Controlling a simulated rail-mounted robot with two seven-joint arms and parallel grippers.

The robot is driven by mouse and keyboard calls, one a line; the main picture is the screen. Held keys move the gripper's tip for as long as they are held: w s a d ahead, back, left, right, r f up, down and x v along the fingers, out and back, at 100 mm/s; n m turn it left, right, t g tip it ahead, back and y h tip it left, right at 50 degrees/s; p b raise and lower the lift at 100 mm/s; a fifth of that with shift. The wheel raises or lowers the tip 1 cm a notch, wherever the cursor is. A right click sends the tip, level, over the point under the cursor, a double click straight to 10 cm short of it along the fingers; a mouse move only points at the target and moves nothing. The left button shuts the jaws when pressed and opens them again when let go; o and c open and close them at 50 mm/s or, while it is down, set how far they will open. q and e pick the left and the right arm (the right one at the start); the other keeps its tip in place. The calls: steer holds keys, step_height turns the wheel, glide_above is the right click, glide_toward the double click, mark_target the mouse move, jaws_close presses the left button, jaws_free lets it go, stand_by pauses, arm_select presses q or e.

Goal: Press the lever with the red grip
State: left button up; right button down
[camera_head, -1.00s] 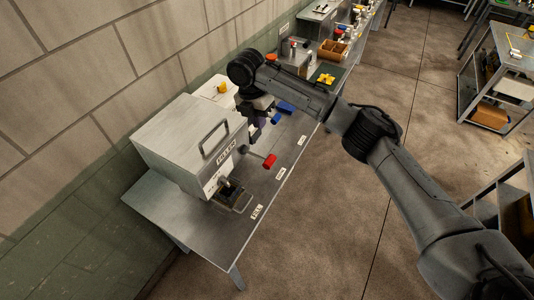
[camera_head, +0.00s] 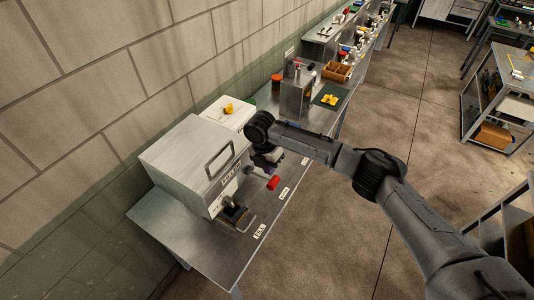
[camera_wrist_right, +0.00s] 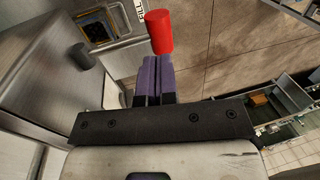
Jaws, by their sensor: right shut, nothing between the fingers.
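The lever's red grip (camera_head: 273,183) sticks out from the front of a grey metal machine (camera_head: 195,160) with a handle and a label. In the right wrist view the red grip (camera_wrist_right: 159,32) is a red cylinder just beyond my fingertips. My right gripper (camera_head: 266,168) is beside the machine's front, close to the red grip. Its purple fingers (camera_wrist_right: 156,62) are shut together with nothing between them. I cannot tell whether they touch the grip. Most of the lever's shaft is hidden. My left gripper is not in view.
The machine stands on a metal bench (camera_head: 190,237) against a block wall. A small tray (camera_head: 237,217) sits at its front. A white box with a yellow knob (camera_head: 228,109) stands behind. More bench equipment continues farther back. The floor (camera_head: 330,230) to the right is open.

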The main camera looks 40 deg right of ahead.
mark_target(272, 180)
steer(key=shift+s+d+f+p, duration=0.1)
steer(key=shift+s+f+p, duration=0.15)
steer(key=shift+f, duration=0.7)
steer(key=shift+s+d+f+p, duration=0.1)
steer(key=shift+f+p, duration=0.2)
steer(key=shift+f, duration=0.65)
